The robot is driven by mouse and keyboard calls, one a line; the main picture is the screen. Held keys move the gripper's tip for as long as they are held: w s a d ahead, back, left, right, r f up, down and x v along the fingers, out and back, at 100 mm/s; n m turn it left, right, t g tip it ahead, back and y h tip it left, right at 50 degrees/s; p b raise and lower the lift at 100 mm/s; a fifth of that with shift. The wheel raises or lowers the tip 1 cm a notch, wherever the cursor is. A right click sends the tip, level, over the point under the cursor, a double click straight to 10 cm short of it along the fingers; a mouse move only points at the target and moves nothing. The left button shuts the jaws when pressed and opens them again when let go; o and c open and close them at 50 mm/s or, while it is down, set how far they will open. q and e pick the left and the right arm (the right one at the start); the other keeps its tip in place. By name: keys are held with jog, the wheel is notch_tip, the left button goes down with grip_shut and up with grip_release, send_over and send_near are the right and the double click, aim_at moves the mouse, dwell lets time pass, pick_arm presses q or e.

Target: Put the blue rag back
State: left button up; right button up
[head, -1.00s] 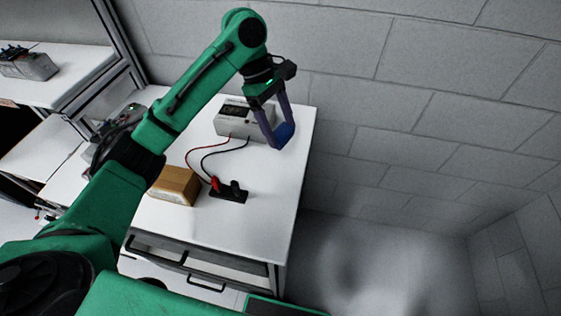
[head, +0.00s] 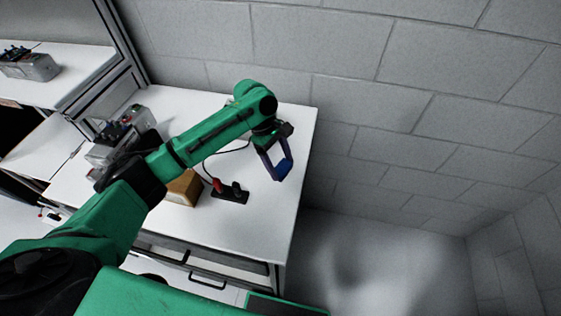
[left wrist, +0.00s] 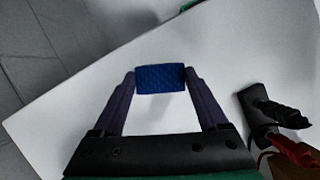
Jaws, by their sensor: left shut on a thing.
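The blue rag (head: 284,169) is a small blue block-like piece held between the fingertips of my left gripper (head: 277,168), over the right part of the white table. The left wrist view shows the rag (left wrist: 161,78) squeezed between both fingertips of the gripper (left wrist: 160,82), with the white table top behind it. Whether it touches the table is hard to tell; it looks a little above it. My right gripper is not in view.
A black base with red and black clips (head: 230,193) and a brown block (head: 184,188) stand left of the gripper on the white table (head: 250,225). A grey brick wall (head: 400,80) borders the table. The table's front right is clear.

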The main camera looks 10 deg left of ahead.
pick_arm(q)
jog(key=o, duration=1.1)
jog(key=b+v, duration=0.1)
jog(key=v, duration=1.1)
jog(key=shift+r+b, duration=0.15)
jog(key=shift+b, duration=0.2)
